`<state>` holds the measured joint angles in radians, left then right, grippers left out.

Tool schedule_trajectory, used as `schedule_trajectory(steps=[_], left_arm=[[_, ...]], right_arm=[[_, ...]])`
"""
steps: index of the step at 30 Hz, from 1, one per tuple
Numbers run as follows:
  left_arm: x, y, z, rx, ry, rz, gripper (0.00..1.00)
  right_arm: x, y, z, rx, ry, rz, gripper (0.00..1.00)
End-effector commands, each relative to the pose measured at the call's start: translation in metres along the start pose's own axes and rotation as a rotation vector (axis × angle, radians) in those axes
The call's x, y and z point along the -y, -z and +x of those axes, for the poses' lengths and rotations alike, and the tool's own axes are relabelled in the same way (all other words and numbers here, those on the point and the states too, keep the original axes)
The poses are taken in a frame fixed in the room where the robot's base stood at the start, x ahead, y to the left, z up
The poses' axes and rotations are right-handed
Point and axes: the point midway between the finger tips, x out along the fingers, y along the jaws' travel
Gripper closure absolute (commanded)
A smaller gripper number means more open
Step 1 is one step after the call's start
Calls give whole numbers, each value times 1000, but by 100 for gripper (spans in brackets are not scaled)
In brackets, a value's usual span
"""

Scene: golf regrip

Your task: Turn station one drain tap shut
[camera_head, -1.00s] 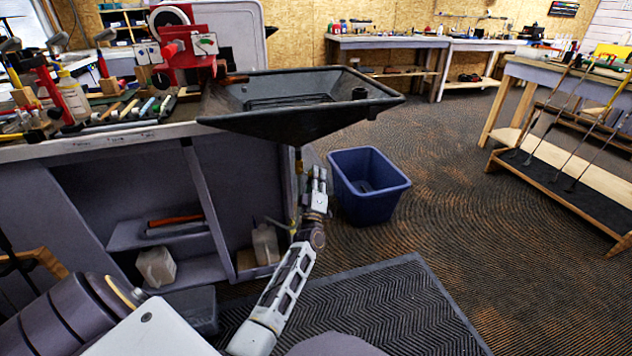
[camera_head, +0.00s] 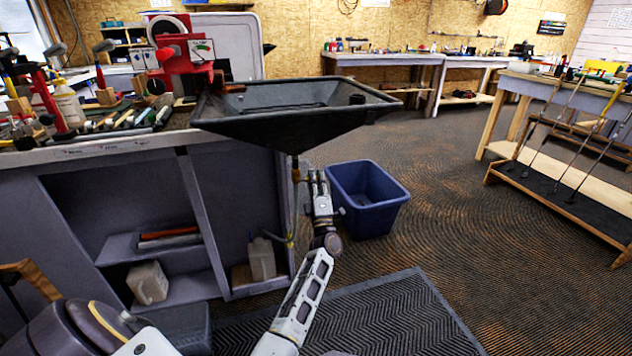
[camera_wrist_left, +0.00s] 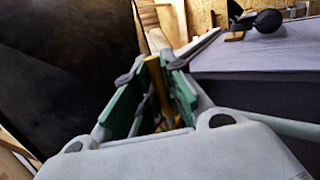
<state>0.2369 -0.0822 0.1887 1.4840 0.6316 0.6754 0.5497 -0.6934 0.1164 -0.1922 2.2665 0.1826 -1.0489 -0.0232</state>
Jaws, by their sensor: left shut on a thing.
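The black drain tray (camera_head: 290,125) with sloping sides juts out from the bench end in the head view. A thin brass-coloured drain fitting (camera_head: 295,172) hangs below its lowest point. My left gripper (camera_head: 317,180) is just right of that fitting, under the tray. In the left wrist view the green-padded fingers of my left gripper (camera_wrist_left: 162,75) are shut on a yellow piece (camera_wrist_left: 155,82), which looks like the drain tap's handle. The fingers cover much of it, so its exact angle cannot be told. My right gripper is not in view.
A blue bin (camera_head: 368,200) stands on the floor just right of my left gripper. The bench (camera_head: 110,200) with open shelves is on the left; a white jug (camera_head: 262,258) stands low inside. A black ridged mat (camera_head: 370,315) lies in front.

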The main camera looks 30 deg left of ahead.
Motion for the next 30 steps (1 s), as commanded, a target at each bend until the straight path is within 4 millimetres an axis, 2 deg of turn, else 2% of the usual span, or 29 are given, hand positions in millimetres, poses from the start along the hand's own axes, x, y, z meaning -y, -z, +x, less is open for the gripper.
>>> schedule_trajectory(steps=[6,7,12,30], left_arm=[[1,0,-1,-2,2,-3,100],[1,0,-1,-2,2,-3,87],[0,0,0,-1,1,-2,65],[2,0,-1,27,6,40,65]], right_arm=[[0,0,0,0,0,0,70],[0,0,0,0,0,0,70],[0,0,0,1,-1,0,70],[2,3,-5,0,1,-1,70]])
